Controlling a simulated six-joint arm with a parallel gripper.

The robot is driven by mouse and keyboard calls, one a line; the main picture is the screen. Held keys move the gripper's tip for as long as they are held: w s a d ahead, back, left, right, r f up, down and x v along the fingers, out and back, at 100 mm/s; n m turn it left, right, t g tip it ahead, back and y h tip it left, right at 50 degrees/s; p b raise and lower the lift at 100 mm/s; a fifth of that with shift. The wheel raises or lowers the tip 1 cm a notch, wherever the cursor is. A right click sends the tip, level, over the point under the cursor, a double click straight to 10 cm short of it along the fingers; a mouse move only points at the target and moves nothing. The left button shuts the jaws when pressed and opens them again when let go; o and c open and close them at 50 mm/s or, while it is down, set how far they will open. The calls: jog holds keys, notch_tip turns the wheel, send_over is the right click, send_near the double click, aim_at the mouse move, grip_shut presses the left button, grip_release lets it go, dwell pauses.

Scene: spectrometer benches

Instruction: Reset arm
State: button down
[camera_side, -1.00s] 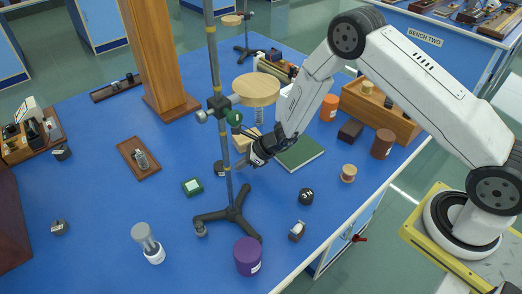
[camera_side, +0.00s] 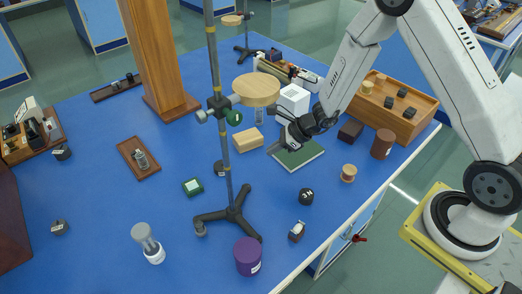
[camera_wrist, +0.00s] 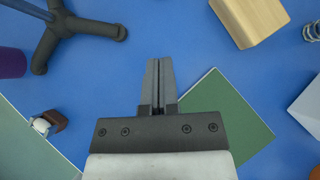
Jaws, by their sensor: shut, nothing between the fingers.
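My gripper (camera_side: 276,150) is shut and empty. In the side view it hangs above the blue bench, over the left edge of a green book (camera_side: 301,156). In the wrist view my gripper (camera_wrist: 159,68) points up the picture, its two fingers together, with the green book (camera_wrist: 235,125) below and to its right. Part of the book is hidden behind the gripper body.
A retort stand (camera_side: 228,160) with a round wooden platform (camera_side: 256,90) stands left of my gripper. A wooden block (camera_side: 248,139), a white box (camera_side: 293,99), a black weight (camera_side: 306,196) and a wooden spool (camera_side: 348,173) are nearby.

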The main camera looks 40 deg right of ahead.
jog(key=shift+s+d+r, duration=0.15)
jog(key=shift+r, duration=0.05)
jog(key=s+d+r+n+g+h, duration=0.1)
jog(key=s+r+n+h, duration=0.2)
jog(key=n, duration=1)
jog(key=s+d+r+n+g+h, duration=0.2)
jog(key=s+r+n+h, duration=0.1)
jog(key=s+r+n, duration=0.6)
jog(key=s+n, duration=0.4)
jog(key=s, duration=0.1)
jog(key=shift+d+r+n+g+h, duration=0.15)
jog(key=shift+r+n+g+h, duration=0.15)
jog(key=shift+r, duration=0.1)
grip_release()
